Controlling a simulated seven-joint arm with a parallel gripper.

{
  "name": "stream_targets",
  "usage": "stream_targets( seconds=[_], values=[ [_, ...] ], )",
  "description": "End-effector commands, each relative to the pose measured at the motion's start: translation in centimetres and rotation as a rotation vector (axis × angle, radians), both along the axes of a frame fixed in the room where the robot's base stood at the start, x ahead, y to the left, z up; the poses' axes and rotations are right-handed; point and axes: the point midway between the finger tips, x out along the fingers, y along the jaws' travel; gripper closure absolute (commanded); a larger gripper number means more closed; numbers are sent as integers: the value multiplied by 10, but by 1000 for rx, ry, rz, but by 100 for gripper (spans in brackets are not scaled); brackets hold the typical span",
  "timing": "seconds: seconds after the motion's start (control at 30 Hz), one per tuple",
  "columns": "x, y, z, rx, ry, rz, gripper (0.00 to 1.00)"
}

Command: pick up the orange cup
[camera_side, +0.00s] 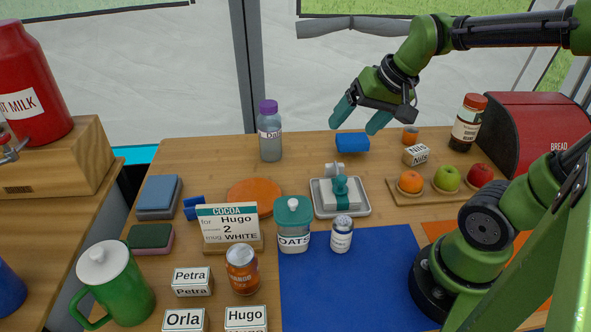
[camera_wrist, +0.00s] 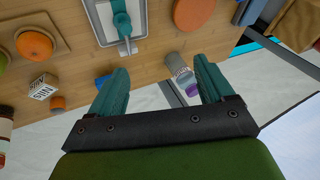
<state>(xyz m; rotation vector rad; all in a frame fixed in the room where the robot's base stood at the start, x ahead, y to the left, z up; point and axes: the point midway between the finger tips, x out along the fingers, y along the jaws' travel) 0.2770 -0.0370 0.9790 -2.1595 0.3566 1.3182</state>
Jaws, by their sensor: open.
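In the wrist view the cup (camera_wrist: 57,103) shows at the left, outside the fingers. My gripper (camera_side: 354,128) is open with teal fingers and hangs above the back edge, left of the cup and over a blue block. In the wrist view my gripper (camera_wrist: 161,66) has nothing between its fingers, with table and a bottle beyond.
A red bread bin (camera_side: 530,125) stands right. A purple-capped bottle (camera_side: 270,135) stands left.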

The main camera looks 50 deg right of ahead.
Motion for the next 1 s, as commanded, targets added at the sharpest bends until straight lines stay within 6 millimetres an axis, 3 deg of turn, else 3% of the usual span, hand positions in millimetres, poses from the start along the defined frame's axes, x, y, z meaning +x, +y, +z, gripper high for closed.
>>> stream_targets(
  seconds=[0.03,0.1,0.27,0.37,0.5,0.6,0.73,0.87,1.0],
  values=[
    [14,-29,-2,23,45,-94,19],
    [29,-65,-4,56,97,-216,19],
    [47,-160,-18,135,212,-523,19],
    [46,-222,-32,182,282,-728,19],
    [30,-307,-56,235,374,-1028,19],
    [14,-356,-71,264,427,-1229,19],
    [5,-393,-75,288,452,-1426,19],
    [12,-397,-55,317,430,-1533,19],
    [12,-392,-67,344,448,-1577,19]
  ],
)
